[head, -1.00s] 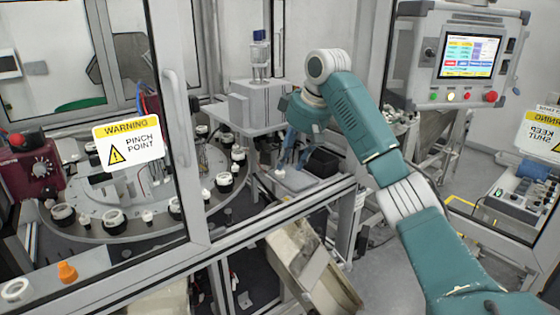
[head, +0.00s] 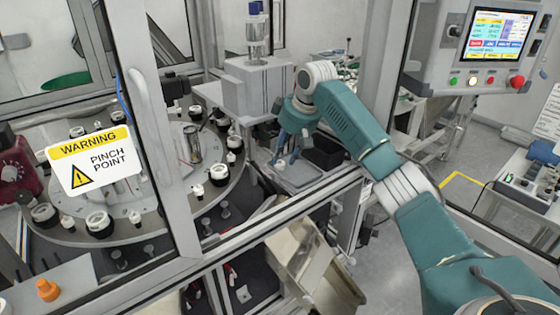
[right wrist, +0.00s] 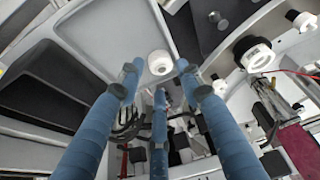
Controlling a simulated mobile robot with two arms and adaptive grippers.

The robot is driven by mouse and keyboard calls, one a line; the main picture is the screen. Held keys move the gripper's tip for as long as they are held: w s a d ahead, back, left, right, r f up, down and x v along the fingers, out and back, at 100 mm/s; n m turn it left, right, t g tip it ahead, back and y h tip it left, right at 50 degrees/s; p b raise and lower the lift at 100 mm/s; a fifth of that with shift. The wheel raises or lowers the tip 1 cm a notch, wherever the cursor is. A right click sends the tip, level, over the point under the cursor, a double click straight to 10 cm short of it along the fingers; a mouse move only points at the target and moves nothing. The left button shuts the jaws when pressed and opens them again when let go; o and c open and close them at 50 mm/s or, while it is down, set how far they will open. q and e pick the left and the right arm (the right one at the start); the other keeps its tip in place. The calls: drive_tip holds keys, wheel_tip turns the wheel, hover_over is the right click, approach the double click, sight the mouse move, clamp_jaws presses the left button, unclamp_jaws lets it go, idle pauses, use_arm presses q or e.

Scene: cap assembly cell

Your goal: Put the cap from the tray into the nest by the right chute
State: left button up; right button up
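The white cap (head: 279,165) lies on the light grey tray (head: 300,177) inside the machine opening. In the right wrist view the cap (right wrist: 160,62) shows as a round white piece on the grey tray (right wrist: 115,40), near the tray's edge. My right gripper (head: 287,152) is over the tray at the cap. In the right wrist view its blue fingers (right wrist: 158,75) are spread, with the cap between and just beyond the tips, and nothing is gripped. A metal chute (head: 312,268) slopes below the opening. I cannot make out which nest is meant. My left gripper is out of view.
A round dial plate (head: 160,232) with several black nests and white caps stands left of the tray. A black bin (head: 326,152) sits beside the tray. A grey block (head: 257,90) stands behind my gripper. Machine frame bars (head: 215,252) and a door with a warning sign (head: 92,160) bound the opening.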

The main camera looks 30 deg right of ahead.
sight(280, 165)
drive_tip(key=shift+w+f, duration=0.2)
drive_tip(key=shift+f, duration=0.3)
drive_tip(key=shift+a+f+p, duration=0.3)
drive_tip(key=shift+f+p, duration=0.1)
drive_tip(key=shift+f, duration=0.2)
drive_tip(key=shift+w+f, duration=0.1)
drive_tip(key=c, duration=0.4)
drive_tip(key=shift+c, duration=0.2)
